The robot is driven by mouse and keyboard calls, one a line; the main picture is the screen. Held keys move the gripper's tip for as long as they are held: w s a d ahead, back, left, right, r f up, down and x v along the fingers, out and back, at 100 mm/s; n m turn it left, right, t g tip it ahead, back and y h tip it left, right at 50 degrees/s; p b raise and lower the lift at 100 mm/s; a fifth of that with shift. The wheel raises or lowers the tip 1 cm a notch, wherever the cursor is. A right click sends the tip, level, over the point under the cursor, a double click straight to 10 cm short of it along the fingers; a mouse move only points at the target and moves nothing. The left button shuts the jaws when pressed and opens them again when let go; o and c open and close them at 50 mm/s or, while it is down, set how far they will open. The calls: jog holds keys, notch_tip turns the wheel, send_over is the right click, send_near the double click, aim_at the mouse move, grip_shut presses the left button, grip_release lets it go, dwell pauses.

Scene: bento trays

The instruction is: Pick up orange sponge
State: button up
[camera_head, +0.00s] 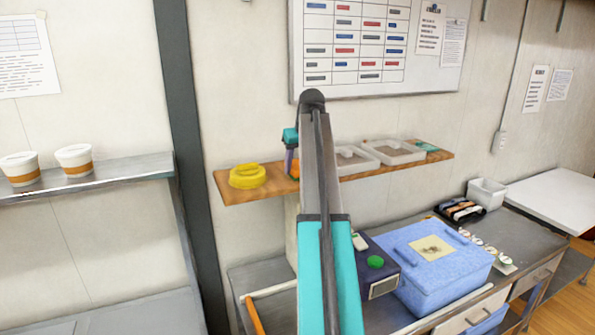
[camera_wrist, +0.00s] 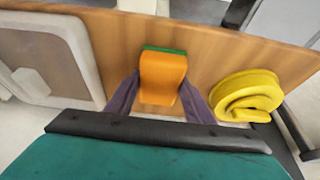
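The orange sponge (camera_wrist: 163,78) has a green layer along its far edge in the wrist view. It is at the wooden shelf (camera_wrist: 215,50), between the tips of my gripper's two purple fingers (camera_wrist: 160,82). The fingertips lie close along both sides of the sponge; whether they press on it is not clear. In the head view my gripper (camera_head: 291,160) is at the shelf, and a bit of the orange sponge (camera_head: 294,169) shows by its fingers. My arm hides part of the shelf there.
A yellow coiled item (camera_head: 248,176) sits on the shelf left of my gripper; it also shows in the wrist view (camera_wrist: 245,96). Shallow light trays (camera_head: 396,151) stand to the right. Below are a blue box (camera_head: 440,280) and a counter. The wall is close behind the shelf.

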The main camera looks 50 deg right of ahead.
aim_at(297, 163)
jog(key=shift+r, duration=0.15)
jog(key=shift+r+b, duration=1.15)
jog(key=shift+r, duration=0.45)
jog(key=s+a+b, duration=0.1)
jog(key=s+b, duration=0.2)
jog(key=s, duration=0.4)
jog(key=s+a+r+b, duration=0.1)
jog(key=s+a+b, duration=0.1)
jog(key=s, duration=0.6)
jog(key=shift+s+a+r+b, duration=0.25)
jog(key=shift+s+b, duration=0.05)
jog(key=shift+b, duration=0.25)
